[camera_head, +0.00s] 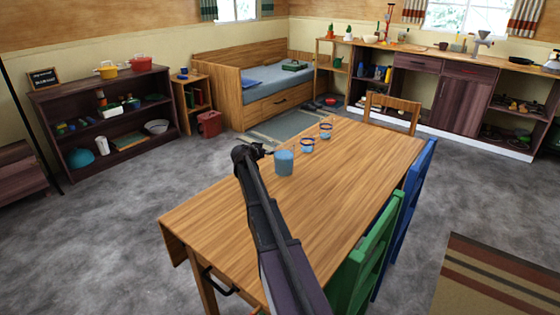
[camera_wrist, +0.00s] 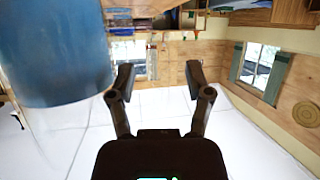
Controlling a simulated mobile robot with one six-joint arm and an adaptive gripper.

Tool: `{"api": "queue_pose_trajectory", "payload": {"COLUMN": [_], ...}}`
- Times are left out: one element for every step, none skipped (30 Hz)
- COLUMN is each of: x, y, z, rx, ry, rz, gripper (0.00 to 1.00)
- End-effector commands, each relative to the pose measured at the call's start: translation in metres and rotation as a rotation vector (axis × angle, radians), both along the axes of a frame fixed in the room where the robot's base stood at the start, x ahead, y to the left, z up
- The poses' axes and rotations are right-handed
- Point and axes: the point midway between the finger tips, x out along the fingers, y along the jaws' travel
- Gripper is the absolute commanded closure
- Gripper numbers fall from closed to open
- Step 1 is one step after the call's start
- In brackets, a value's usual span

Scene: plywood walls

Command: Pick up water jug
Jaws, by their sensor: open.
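The water jug (camera_head: 284,162) is a clear container filled with blue. It stands upright on the wooden table (camera_head: 330,180), near the far left edge. In the wrist view the jug (camera_wrist: 55,50) looms large at the upper left, to one side of the fingers and very close. My gripper (camera_wrist: 159,78) is open, its two dark fingers spread with nothing between them. In the head view my gripper (camera_head: 262,150) is just left of the jug, at about its height. I cannot tell whether it touches the jug.
Two glasses with blue bands, the nearer glass (camera_head: 308,145) and the farther glass (camera_head: 326,131), stand behind the jug. The near part of the table is bare. A green chair (camera_head: 365,260) and a blue chair (camera_head: 413,190) stand along its right side.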

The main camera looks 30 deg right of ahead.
Motion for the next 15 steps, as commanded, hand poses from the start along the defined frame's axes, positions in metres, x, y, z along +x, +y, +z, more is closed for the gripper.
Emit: {"api": "queue_pose_trajectory", "payload": {"x": [0.0044,0.0057,0.0072,0.0081,0.0088,0.0094,0.0096,0.0097,0.0096,0.0096,0.0095,0.0094,0.0094,0.0094,0.0093], "y": [-0.0058,-0.0082,-0.0107,-0.0122,-0.0135,-0.0146,-0.0151,-0.0154,-0.0156,-0.0155,-0.0154,-0.0154,-0.0154,-0.0154,-0.0153], "z": [-0.0047,-0.0057,-0.0068,-0.0073,-0.0078,-0.0080,-0.0081,-0.0080,-0.0078,-0.0077,-0.0076,-0.0075,-0.0075,-0.0075,-0.0075], "rx": [0.000,0.000,0.000,0.000,0.000,0.000,0.000,0.000,0.000,0.000,0.000,0.000,0.000,0.000,0.000], "ry": [0.000,0.000,0.000,0.000,0.000,0.000,0.000,0.000,0.000,0.000,0.000,0.000,0.000,0.000,0.000], "rz": [-0.001,-0.001,-0.001,-0.001,0.000,0.000,0.000,0.000,0.001,0.001,0.001,0.001,0.001,0.001,0.001], "gripper": [0.35,0.35,0.35,0.35,0.35,0.35,0.35,0.35,0.35,0.35,0.35,0.35,0.35,0.35,0.35]}}
